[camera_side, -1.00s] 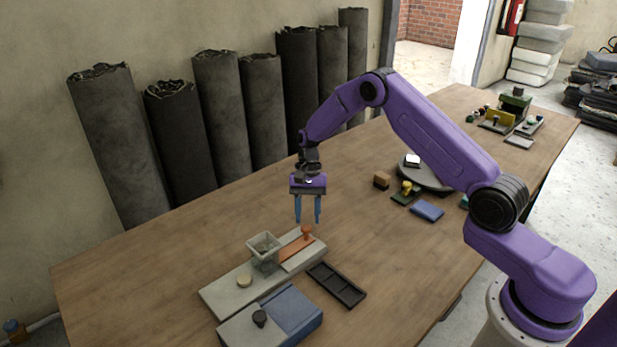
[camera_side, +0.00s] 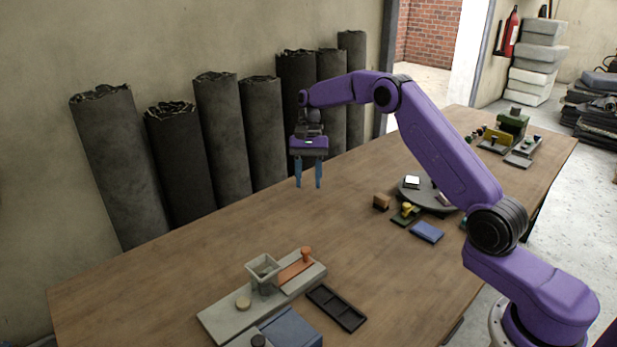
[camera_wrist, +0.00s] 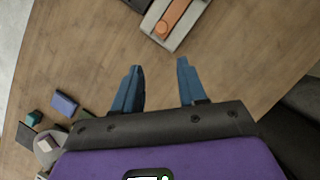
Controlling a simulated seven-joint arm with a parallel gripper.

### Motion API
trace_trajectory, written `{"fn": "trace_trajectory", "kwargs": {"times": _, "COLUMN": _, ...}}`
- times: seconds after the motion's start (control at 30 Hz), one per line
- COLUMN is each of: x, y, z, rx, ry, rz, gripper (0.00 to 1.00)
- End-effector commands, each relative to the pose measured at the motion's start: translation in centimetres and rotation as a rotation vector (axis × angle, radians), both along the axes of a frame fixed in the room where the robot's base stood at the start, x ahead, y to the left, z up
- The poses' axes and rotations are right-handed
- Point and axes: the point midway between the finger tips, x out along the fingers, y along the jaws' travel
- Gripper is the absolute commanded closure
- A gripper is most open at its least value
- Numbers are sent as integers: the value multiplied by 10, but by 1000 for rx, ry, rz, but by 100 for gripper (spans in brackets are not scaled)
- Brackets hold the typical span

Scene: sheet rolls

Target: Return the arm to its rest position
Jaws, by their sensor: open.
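My gripper (camera_side: 308,172) has a purple body and two blue fingers. It hangs above the wooden table (camera_side: 200,265), fingers pointing down, spread apart with nothing between them. In the wrist view my gripper (camera_wrist: 160,88) also shows open and empty. A grey board (camera_side: 225,318) with a clear square hopper (camera_side: 263,270), a beige knob (camera_side: 243,303) and an orange piece with a knob (camera_side: 297,270) lies on the table, below and apart from the fingers. The board's end also shows at the top of the wrist view (camera_wrist: 177,40).
A black tray (camera_side: 337,307) and a blue box (camera_side: 290,328) lie beside the board. Dark sheet rolls (camera_side: 222,135) lean against the wall behind. The table's left part is clear.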

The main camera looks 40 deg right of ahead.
Motion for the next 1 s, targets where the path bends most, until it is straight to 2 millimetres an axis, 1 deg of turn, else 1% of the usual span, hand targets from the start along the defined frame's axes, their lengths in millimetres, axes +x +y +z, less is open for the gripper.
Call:
{"fn": "trace_trajectory", "kwargs": {"times": 0.3, "x": -1, "y": 2, "z": 1, "rx": -1, "ry": -2, "rz": 7, "gripper": 58}}
{"fn": "trace_trajectory", "kwargs": {"times": 0.37, "x": -3, "y": 7, "z": 4, "rx": -2, "ry": -6, "rz": 28, "gripper": 58}}
{"fn": "trace_trajectory", "kwargs": {"times": 0.47, "x": -12, "y": 24, "z": 13, "rx": -6, "ry": -27, "rz": 99, "gripper": 58}}
{"fn": "trace_trajectory", "kwargs": {"times": 0.57, "x": -29, "y": 46, "z": 25, "rx": -13, "ry": -56, "rz": 208, "gripper": 58}}
{"fn": "trace_trajectory", "kwargs": {"times": 0.6, "x": -38, "y": 56, "z": 30, "rx": -16, "ry": -69, "rz": 260, "gripper": 58}}
{"fn": "trace_trajectory", "kwargs": {"times": 0.7, "x": -62, "y": 78, "z": 41, "rx": -20, "ry": -103, "rz": 385, "gripper": 58}}
{"fn": "trace_trajectory", "kwargs": {"times": 0.77, "x": -78, "y": 89, "z": 47, "rx": -22, "ry": -122, "rz": 461, "gripper": 58}}
{"fn": "trace_trajectory", "kwargs": {"times": 0.87, "x": -107, "y": 105, "z": 56, "rx": -22, "ry": -156, "rz": 587, "gripper": 58}}
{"fn": "trace_trajectory", "kwargs": {"times": 0.9, "x": -120, "y": 111, "z": 60, "rx": -23, "ry": -169, "rz": 640, "gripper": 58}}
{"fn": "trace_trajectory", "kwargs": {"times": 0.97, "x": -139, "y": 118, "z": 64, "rx": -22, "ry": -190, "rz": 717, "gripper": 58}}
{"fn": "trace_trajectory", "kwargs": {"times": 1.0, "x": -152, "y": 122, "z": 67, "rx": -20, "ry": -204, "rz": 767, "gripper": 58}}
